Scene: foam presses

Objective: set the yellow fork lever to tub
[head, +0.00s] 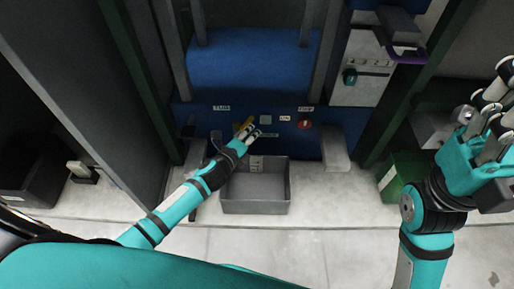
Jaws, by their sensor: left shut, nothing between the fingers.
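The yellow fork lever (240,127) is on the blue press front, partly hidden by my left gripper. My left gripper (252,129) is shut and empty. Its fingertips are right beside the lever; I cannot tell whether they touch it. I cannot tell which setting the lever is at. My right gripper (494,119) is raised at the right edge, far from the lever; its opening is unclear.
A grey open tub (255,208) stands on the floor below the panel. A red knob (304,124) is right of the lever. Grey brackets (334,148) stick out beside the panel. A control box (361,68) and a green bin (402,176) are at right.

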